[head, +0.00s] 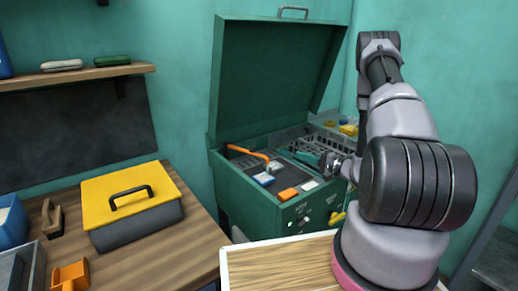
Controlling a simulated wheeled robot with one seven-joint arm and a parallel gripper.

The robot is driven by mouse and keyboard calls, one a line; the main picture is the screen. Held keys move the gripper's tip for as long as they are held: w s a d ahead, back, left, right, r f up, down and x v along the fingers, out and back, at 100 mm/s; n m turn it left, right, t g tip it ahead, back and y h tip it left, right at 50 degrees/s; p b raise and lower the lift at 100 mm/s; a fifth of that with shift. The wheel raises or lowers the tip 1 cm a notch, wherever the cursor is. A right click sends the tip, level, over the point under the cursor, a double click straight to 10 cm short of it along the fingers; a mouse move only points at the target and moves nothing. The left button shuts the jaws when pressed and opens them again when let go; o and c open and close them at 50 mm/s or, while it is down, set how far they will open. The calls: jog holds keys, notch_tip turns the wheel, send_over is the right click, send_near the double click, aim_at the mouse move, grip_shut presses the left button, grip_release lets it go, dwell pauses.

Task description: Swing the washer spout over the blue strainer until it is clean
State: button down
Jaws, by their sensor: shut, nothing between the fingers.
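The washer (255,197) is a green cabinet against the back wall with its lid (279,68) raised. Its orange spout (246,152) arches from the left side of the basin toward the middle, and its tip is over or close behind the blue strainer (264,179). The strainer lies in the front left of the basin and looks small; whether it is dirty cannot be told. My gripper (327,163) is shut and empty over the right part of the washer, apart from the spout and to the right of the strainer.
An orange block (288,194) and a white piece (309,185) lie right of the strainer. A yellow-lidded toolbox (130,199) stands on the wooden bench (188,238) at left. A wooden shelf (80,76) hangs above it. The raised lid bounds the washer behind.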

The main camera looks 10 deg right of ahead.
aim_at(245, 152)
jog(key=s+a+x, duration=0.1)
jog(key=x, duration=0.8)
jog(key=s+a+x, duration=0.1)
jog(key=x, duration=0.8)
jog(key=shift+s+a, duration=0.2)
jog(key=shift+a, duration=0.25)
jog(key=shift+r, duration=0.1)
